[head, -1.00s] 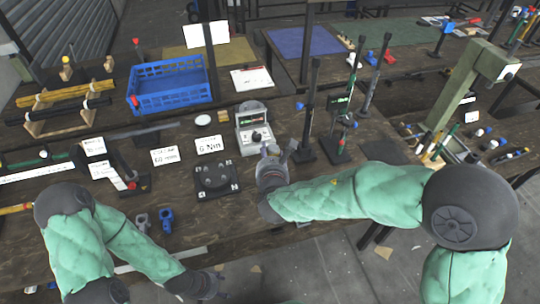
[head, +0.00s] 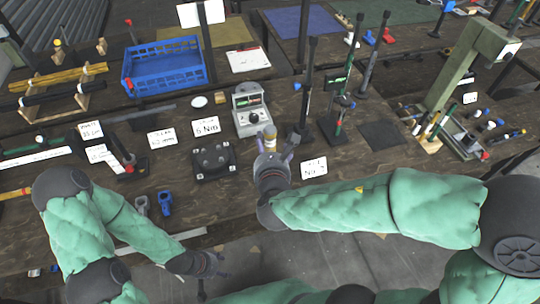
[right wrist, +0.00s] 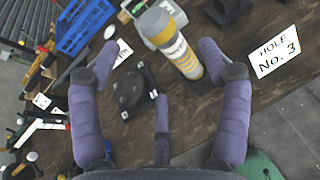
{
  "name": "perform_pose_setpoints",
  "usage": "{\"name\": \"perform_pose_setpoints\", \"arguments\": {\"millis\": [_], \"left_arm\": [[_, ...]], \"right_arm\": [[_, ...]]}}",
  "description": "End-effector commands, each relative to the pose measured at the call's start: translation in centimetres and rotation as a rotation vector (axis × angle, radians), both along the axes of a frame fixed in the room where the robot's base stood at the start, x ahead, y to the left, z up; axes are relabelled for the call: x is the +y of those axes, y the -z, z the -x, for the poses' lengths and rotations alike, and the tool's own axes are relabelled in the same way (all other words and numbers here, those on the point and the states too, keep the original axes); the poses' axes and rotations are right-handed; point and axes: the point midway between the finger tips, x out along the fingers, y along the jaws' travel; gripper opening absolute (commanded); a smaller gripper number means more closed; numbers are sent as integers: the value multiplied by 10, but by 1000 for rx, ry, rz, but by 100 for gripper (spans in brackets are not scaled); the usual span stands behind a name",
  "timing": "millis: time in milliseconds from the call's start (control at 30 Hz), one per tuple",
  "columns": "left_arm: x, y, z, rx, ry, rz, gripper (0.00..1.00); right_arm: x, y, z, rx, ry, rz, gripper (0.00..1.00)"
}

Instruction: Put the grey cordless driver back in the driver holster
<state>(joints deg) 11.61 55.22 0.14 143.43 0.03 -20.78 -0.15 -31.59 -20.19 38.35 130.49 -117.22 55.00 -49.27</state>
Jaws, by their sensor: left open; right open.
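My right gripper (head: 275,150) is open over the bench, fingers spread. In the right wrist view my right gripper (right wrist: 158,48) has an upright-looking grey and yellow banded cylinder (right wrist: 177,45) beyond its fingertips, nearer the right finger; I see no grip on it. Its pale top (head: 270,132) shows just behind the fingers in the head view; I cannot tell if it is the driver. A small grey piece (head: 142,205) and a blue piece (head: 165,203) are at the front edge. I cannot pick out the holster for certain. My left gripper (head: 215,264) is open and empty, in front of the bench edge.
A black plate fixture (head: 213,161) and a grey meter (head: 248,108) stand left of my right gripper. A "Hole No. 3" card (right wrist: 276,50) lies to its right. Dark upright posts (head: 304,90) rise behind. A blue crate (head: 165,68) is further back.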

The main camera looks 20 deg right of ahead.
Motion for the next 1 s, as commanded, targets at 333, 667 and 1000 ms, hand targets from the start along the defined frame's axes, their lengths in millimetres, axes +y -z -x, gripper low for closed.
{"name": "perform_pose_setpoints", "arguments": {"millis": [333,667,1000], "left_arm": [[0,0,0,0,0,0,60],[0,0,0,0,0,0,60],[0,0,0,0,0,0,60]], "right_arm": [[7,-15,35,-1,-2,0,77],[7,-16,38,0,0,0,77],[7,-15,38,2,1,-1,77]]}}
